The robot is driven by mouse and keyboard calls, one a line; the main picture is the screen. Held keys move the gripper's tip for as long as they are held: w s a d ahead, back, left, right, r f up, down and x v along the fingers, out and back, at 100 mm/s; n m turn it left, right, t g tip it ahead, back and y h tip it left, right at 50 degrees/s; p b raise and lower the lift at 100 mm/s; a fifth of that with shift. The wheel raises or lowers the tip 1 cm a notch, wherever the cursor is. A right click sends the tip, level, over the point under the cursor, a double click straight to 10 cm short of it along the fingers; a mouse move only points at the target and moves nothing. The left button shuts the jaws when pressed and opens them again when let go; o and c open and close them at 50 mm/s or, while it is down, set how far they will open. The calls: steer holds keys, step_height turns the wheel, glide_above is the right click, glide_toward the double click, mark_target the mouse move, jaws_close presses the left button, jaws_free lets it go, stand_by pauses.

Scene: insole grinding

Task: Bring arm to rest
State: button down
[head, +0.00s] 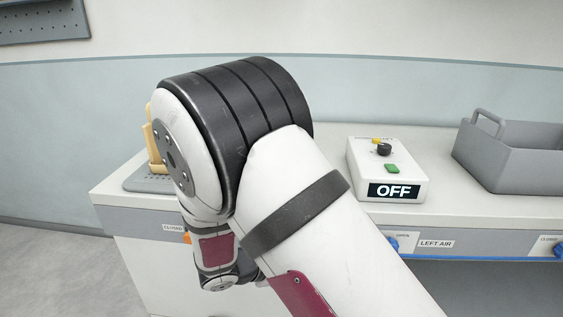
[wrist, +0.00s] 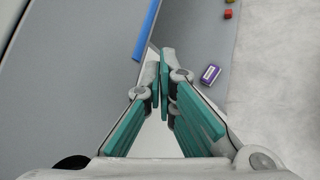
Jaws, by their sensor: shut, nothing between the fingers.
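My arm fills the middle of the head view, bent in front of the counter. My gripper is not visible in the head view. In the wrist view my gripper (wrist: 163,85) has its teal-padded fingers brought together at the tips. Nothing shows between them. The fingers hang in front of a grey surface with a blue strip (wrist: 147,30) just beyond the tips.
A white control box (head: 387,168) reading OFF and a grey bin (head: 515,155) stand on the counter (head: 455,208). A tan object (head: 154,148) on a grey perforated plate (head: 140,181) is partly hidden by my arm. A small purple-white box (wrist: 210,74) lies to the right.

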steer(key=s+d+r+m+g+y, duration=0.3)
steer(key=s+d+r+m+g, duration=0.4)
steer(key=s+d+r+m, duration=0.65)
steer(key=s+d+r+m+t+y, duration=0.1)
steer(key=s+r+m+y, duration=0.2)
steer(key=s, duration=0.7)
steer(key=s+r+m+y, duration=0.1)
steer(key=s+r+y, duration=0.4)
steer(key=s, duration=0.6)
step_height(320, 180, up, 22)
steer(key=t+h+p, duration=0.1)
steer(key=t+p, duration=0.2)
steer(key=p, duration=1.6)
steer(key=shift+w+a+f, duration=0.15)
steer(key=shift+w+f, duration=0.05)
steer(key=shift+w, duration=0.15)
